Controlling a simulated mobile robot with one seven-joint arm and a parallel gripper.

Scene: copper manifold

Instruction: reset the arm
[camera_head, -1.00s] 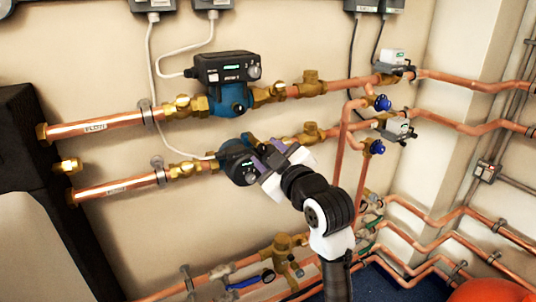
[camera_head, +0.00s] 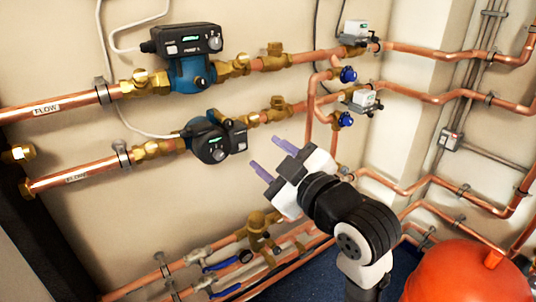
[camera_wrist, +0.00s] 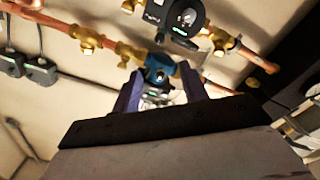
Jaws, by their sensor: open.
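My gripper (camera_head: 273,160) is in the middle of the head view, with two purple fingers apart and nothing between them. It is to the right of and a little below the lower pump (camera_head: 208,143), with a visible gap in the picture. The upper pump (camera_head: 188,65), blue with a black head, sits on the upper copper pipe. In the wrist view the two fingers (camera_wrist: 160,97) stand apart at either side of a blue pump body (camera_wrist: 160,66) seen beyond them.
Copper pipes with brass valves run along the wall. Blue-capped valves (camera_head: 348,75) are to the upper right. Lower pipes and a brass valve (camera_head: 258,230) are below my gripper. A red rounded vessel (camera_head: 465,275) stands at the bottom right.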

